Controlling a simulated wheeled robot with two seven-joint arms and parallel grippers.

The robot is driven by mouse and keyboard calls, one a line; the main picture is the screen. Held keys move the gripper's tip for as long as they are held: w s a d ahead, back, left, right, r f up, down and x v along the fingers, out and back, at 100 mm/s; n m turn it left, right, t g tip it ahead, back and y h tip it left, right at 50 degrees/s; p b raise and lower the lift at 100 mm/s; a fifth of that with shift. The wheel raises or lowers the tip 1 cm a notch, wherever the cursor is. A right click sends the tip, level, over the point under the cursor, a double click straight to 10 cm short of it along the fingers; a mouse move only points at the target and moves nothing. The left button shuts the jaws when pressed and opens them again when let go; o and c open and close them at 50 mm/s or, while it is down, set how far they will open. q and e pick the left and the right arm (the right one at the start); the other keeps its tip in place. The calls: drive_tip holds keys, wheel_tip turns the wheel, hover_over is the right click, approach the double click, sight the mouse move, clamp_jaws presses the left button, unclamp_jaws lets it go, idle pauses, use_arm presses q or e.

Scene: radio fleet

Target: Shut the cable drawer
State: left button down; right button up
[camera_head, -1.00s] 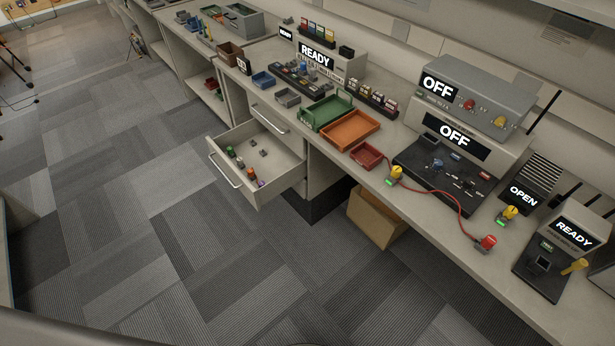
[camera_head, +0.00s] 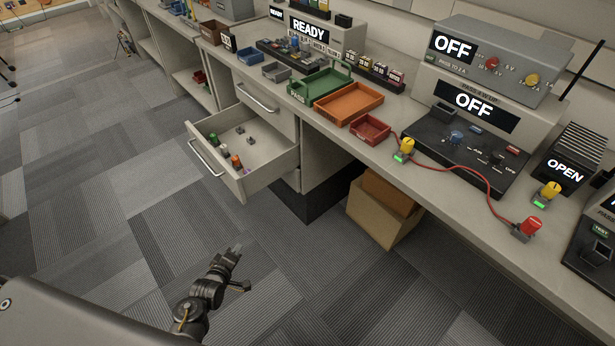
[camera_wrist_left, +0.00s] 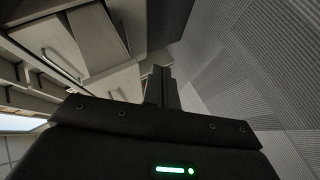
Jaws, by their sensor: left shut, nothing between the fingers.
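The cable drawer (camera_head: 270,172) is pulled open from the bench in the head view, with a bar handle (camera_head: 206,158) on its front. Several small coloured parts lie inside it. My left gripper (camera_head: 235,252) is in front of and below the drawer in the picture, over the carpet and apart from it. Its fingers are shut and empty; they also show in the left wrist view (camera_wrist_left: 161,85). Pale cabinet fronts with a bar handle (camera_wrist_left: 61,66) show at the left of the wrist view; I cannot tell which front is the drawer's. My right gripper is out of view.
A closed drawer with its own handle (camera_head: 257,98) sits above the open one. A cardboard box (camera_head: 377,220) stands under the bench to the right. Trays and devices crowd the worktop (camera_head: 440,185). The carpet (camera_head: 110,200) before the drawer is clear.

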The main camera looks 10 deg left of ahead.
sight(231, 175)
use_arm(q)
drive_tip(key=w+a+r+n+t+y+b, duration=0.1)
drive_tip(key=w+a+r+n+t+b, duration=0.1)
drive_tip(key=a+r+n+t+b, duration=0.3)
drive_tip(key=w+a+r+n+y+b, duration=0.1)
drive_tip(key=w+a+r+n+y, duration=0.1)
drive_tip(key=a+r, duration=0.35)
drive_tip(key=w, duration=0.4)
drive_tip(key=w+d+r+b, duration=0.1)
drive_tip(key=w, duration=0.3)
drive_tip(key=w+d+b, duration=0.1)
drive_tip(key=w, duration=0.3)
drive_tip(key=shift+r, duration=0.2)
drive_tip(key=shift+w+d, duration=0.25)
drive_tip(key=shift+w, duration=0.15)
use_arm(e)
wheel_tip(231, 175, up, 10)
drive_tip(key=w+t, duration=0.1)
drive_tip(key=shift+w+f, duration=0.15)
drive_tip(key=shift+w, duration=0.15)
